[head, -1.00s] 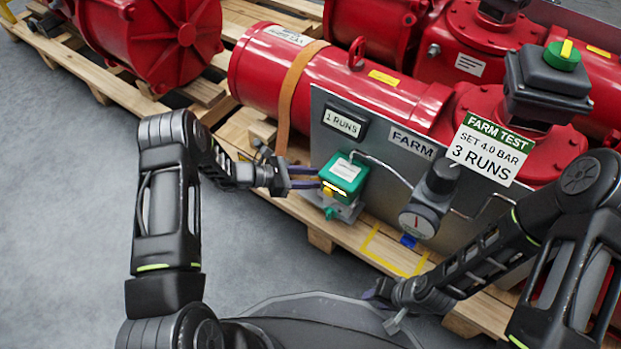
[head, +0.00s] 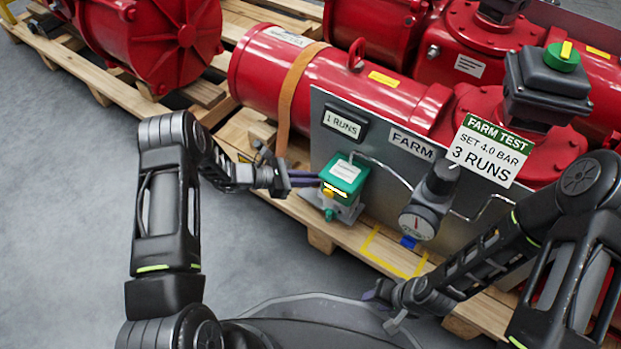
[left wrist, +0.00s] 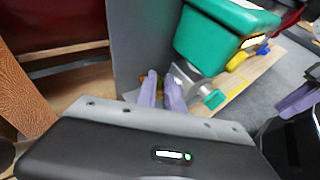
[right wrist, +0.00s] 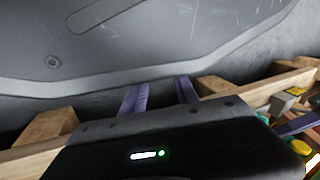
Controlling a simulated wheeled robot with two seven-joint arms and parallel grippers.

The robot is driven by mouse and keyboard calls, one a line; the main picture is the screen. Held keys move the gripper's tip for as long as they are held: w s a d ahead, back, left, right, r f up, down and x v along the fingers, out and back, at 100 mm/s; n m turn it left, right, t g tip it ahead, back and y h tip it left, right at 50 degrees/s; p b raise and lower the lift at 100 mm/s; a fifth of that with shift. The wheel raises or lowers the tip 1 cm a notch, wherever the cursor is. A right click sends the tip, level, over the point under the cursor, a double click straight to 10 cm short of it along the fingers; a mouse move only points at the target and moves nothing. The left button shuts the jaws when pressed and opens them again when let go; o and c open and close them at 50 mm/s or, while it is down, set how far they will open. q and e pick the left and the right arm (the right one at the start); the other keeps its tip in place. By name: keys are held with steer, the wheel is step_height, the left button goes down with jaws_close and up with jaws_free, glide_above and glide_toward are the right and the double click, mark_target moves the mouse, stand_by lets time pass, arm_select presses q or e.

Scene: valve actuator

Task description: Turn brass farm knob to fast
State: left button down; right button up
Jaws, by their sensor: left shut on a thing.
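The green actuator box (head: 345,176) with a yellow-lit display stands on a grey bracket in front of the FARM panel; it also shows in the left wrist view (left wrist: 222,35). My left gripper (head: 318,178) is at the box's left side. In the left wrist view its purple fingers (left wrist: 161,88) are close together, shut on a small brass-coloured knob (left wrist: 146,79) that is mostly hidden between them. Which way the knob points cannot be told. My right gripper (right wrist: 160,92) is open and empty, low near the pallet and my base.
The grey FARM panel (head: 388,172) carries a "1 RUNS" counter (head: 341,124), a gauge with a black knob (head: 418,222) and a "SET 4.0 BAR, 3 RUNS" card (head: 490,150). Red actuator cylinders (head: 330,85) lie behind on wooden pallets. Grey floor (head: 75,200) is clear at left.

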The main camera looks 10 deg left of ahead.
arm_select(q)
steer(key=n+t+p, duration=0.1)
steer(key=n+t+y+p, duration=0.2)
steer(key=shift+s+d+r+n, duration=0.15)
steer(key=shift+s+n, duration=0.1)
steer(key=shift+n, duration=0.05)
steer(key=n+t+y+p, duration=0.1)
steer(key=n+y+p, duration=0.1)
steer(key=n+t+y+p, duration=0.2)
steer(key=shift+s+d+p, duration=0.2)
steer(key=shift+d+p, duration=0.15)
steer(key=shift+n+y+p, duration=0.5)
steer(key=shift+y+p, duration=0.1)
steer(key=shift+y, duration=0.1)
steer(key=shift+n+t+y+p, duration=0.3)
steer(key=shift+n+t+y, duration=0.1)
steer(key=shift+y, duration=0.1)
steer(key=shift+f, duration=0.2)
steer(key=c, duration=1.5)
jaws_free()
steer(key=shift+o, duration=0.2)
